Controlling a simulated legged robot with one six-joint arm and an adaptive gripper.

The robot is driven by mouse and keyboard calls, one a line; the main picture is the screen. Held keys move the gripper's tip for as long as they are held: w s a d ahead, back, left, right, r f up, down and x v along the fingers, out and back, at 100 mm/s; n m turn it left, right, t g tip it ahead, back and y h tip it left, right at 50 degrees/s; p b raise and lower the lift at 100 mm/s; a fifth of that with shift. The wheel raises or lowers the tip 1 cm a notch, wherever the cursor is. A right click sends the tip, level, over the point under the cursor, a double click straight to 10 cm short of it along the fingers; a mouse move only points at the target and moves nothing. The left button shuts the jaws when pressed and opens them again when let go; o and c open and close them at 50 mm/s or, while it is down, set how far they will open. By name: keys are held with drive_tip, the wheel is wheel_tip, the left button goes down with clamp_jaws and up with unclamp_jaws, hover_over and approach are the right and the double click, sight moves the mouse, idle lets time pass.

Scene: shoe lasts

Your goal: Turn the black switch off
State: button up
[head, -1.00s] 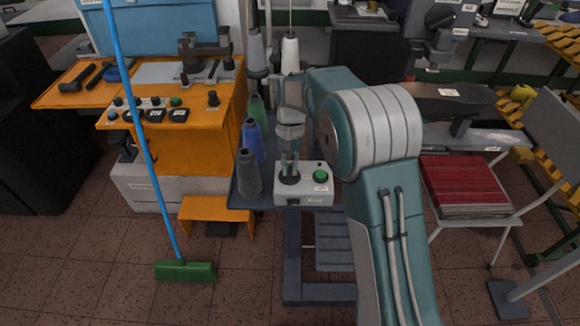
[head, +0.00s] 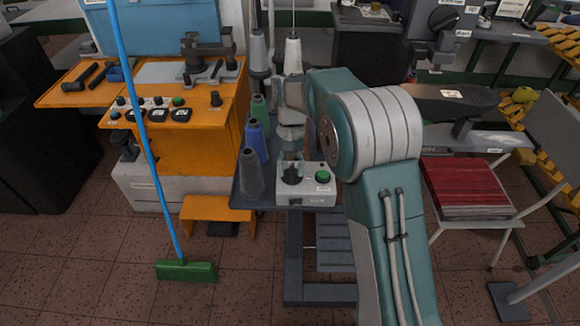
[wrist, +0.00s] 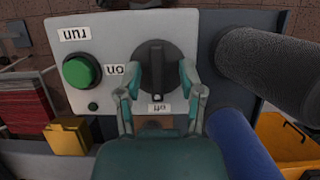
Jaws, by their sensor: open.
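The black switch (wrist: 156,68) is a round rotary knob with a raised grip bar, on a white control box (wrist: 105,35). In the wrist view its bar stands roughly upright in the picture. An "on" label (wrist: 115,70) is left of it and an "off" label (wrist: 158,107) below it, both upside down. My gripper (wrist: 158,76) is open, with one fingertip on each side of the knob; I cannot tell whether they touch it. In the head view the knob (head: 291,176) shows under my gripper (head: 291,158), partly covered by the fingers.
A green button (wrist: 81,71) sits beside the knob on the same box. Thread cones, grey (head: 250,174) and blue (head: 254,140), stand close to the left of the box in the head view. A broom (head: 185,271) leans by an orange bench (head: 190,150).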

drive_tip(key=v, duration=1.2)
drive_tip(key=s+d+r+t, duration=0.5)
drive_tip(key=s+d+r, duration=0.45)
drive_tip(key=s, duration=0.35)
drive_tip(key=s+d+f+t, duration=0.2)
drive_tip(key=s, duration=0.6)
drive_tip(key=s+d+f+t, duration=0.2)
drive_tip(key=s+d+t, duration=0.1)
drive_tip(key=s, duration=0.6)
drive_tip(key=shift+s+d+f, duration=0.15)
drive_tip(key=shift+s+f, duration=0.1)
